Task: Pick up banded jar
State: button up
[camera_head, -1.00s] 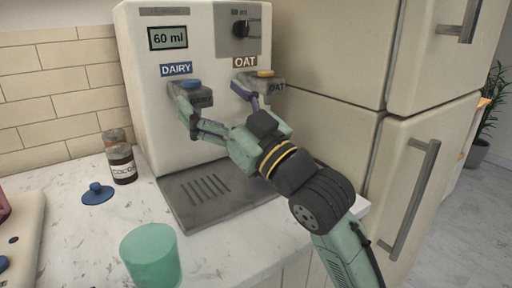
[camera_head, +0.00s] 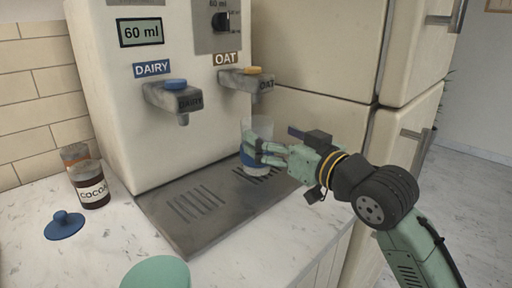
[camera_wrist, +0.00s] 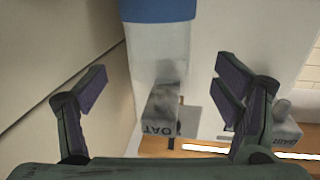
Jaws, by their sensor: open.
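The banded jar (camera_head: 256,128) is a clear vessel with a blue band near its base. It stands upright on the drip tray below the OAT spout, and my fingers hide part of it. My gripper (camera_head: 265,150) is open and comes in from the right at the height of the jar's lower part. In the wrist view, the jar (camera_wrist: 157,50) appears inverted, blue band at the top, between the spread fingers of my gripper (camera_wrist: 162,70). I see gaps on both sides of it there.
The dispenser (camera_head: 110,90) has a DAIRY spout (camera_head: 178,97) and an OAT spout (camera_head: 247,79) above the drip tray (camera_head: 180,222). A cocoa jar (camera_head: 90,185), a blue lid (camera_head: 64,225) and a green cup (camera_head: 156,273) are on the counter. A fridge (camera_head: 320,70) stands right.

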aim_at(249, 123)
jog(key=shift+p+x, duration=0.95)
jog(key=shift+x, duration=2.2)
jog(key=shift+d, duration=0.1)
jog(key=shift+c, duration=0.4)
grip_shut()
